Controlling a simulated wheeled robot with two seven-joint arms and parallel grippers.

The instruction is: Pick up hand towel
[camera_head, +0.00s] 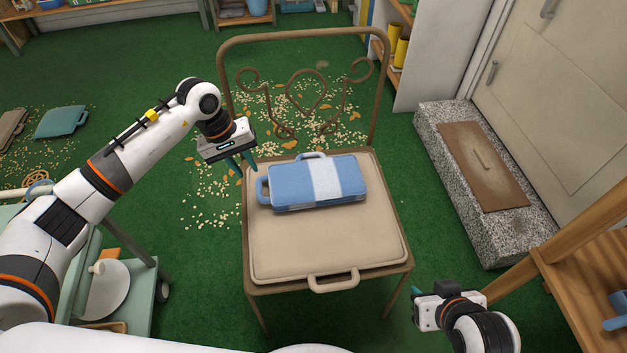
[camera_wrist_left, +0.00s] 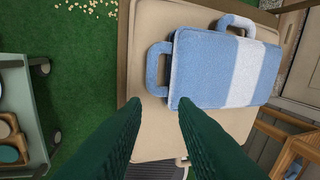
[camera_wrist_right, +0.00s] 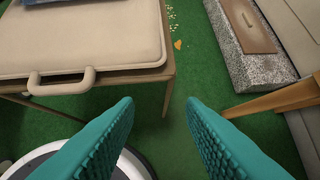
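The hand towel (camera_head: 290,184) is a folded blue cloth with a white band and loop handles, lying flat on the beige cushion (camera_head: 330,245) of a metal chair. It also shows in the left wrist view (camera_wrist_left: 200,70). My left gripper (camera_head: 240,165) is open and empty, above and just left of the towel's left end, not touching it. In the left wrist view its fingers (camera_wrist_left: 158,110) are spread below the towel's left loop. My right gripper (camera_head: 415,305) is open and empty, low to the right of the chair's front corner; its fingers (camera_wrist_right: 160,108) point over green floor.
The chair's curled metal back (camera_head: 305,90) rises behind the towel. A stone step (camera_head: 480,180) with a brown mat lies to the right. A wooden shelf (camera_head: 590,265) stands near my right arm, a green cart (camera_head: 140,290) at left.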

